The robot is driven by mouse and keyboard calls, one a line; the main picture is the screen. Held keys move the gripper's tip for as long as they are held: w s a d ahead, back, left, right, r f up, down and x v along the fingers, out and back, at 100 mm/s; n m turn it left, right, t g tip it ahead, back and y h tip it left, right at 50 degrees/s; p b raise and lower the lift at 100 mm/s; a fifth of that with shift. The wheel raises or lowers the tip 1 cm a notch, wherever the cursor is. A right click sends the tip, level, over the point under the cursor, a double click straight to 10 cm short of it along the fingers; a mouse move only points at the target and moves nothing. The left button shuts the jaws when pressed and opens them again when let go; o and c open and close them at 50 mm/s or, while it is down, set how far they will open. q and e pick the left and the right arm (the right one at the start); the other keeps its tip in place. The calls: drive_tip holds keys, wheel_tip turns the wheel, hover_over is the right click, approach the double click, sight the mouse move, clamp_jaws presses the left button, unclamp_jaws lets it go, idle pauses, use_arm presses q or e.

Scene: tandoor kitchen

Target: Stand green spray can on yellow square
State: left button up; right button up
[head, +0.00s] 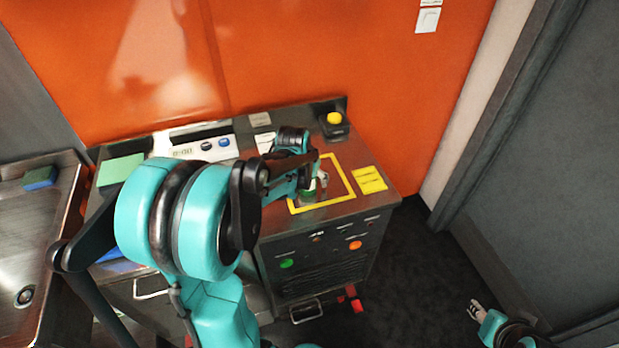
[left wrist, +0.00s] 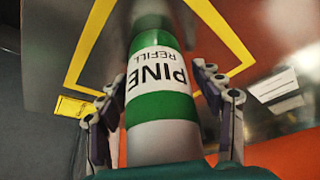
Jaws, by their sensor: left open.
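The green and white spray can (left wrist: 165,140), with upside-down "PINE REFILL" lettering in the left wrist view, fills the middle of that view. Its far end lies inside the yellow square outline (left wrist: 84,50). In the head view a bit of the can (head: 309,195) shows inside the yellow square (head: 352,188) on the metal counter, mostly hidden by my arm. My left gripper (head: 318,181) is open, with one finger on each side of the can. My right gripper (head: 475,308) is at the lower right, far from the counter; its jaw state is unclear.
Yellow labels (head: 369,180) lie right of the square. A yellow button (head: 334,118) on a black base stands behind it. A green pad (head: 121,169) and a panel with knobs (head: 208,145) are further left. The orange wall (head: 300,60) rises behind the counter.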

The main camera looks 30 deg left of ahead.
use_arm(q)
drive_tip(key=shift+r, duration=0.25)
drive_tip(key=p+v, duration=0.5)
drive_tip(key=v, duration=0.7)
drive_tip(key=s+d+m+t+h, duration=0.1)
drive_tip(key=s+d+m+t, duration=0.1)
drive_tip(key=s+d, duration=1)
drive_tip(key=d, duration=0.3)
drive_tip(key=shift+s+d+r, duration=0.2)
drive_tip(key=shift+d+r, duration=0.05)
drive_tip(key=shift+d, duration=0.1)
use_arm(e)
wheel_tip(320, 180, up, 5)
drive_tip(key=shift+f, duration=0.1)
use_arm(q)
drive_tip(key=shift+c, duration=0.3)
use_arm(e)
drive_tip(key=shift+c, duration=0.3)
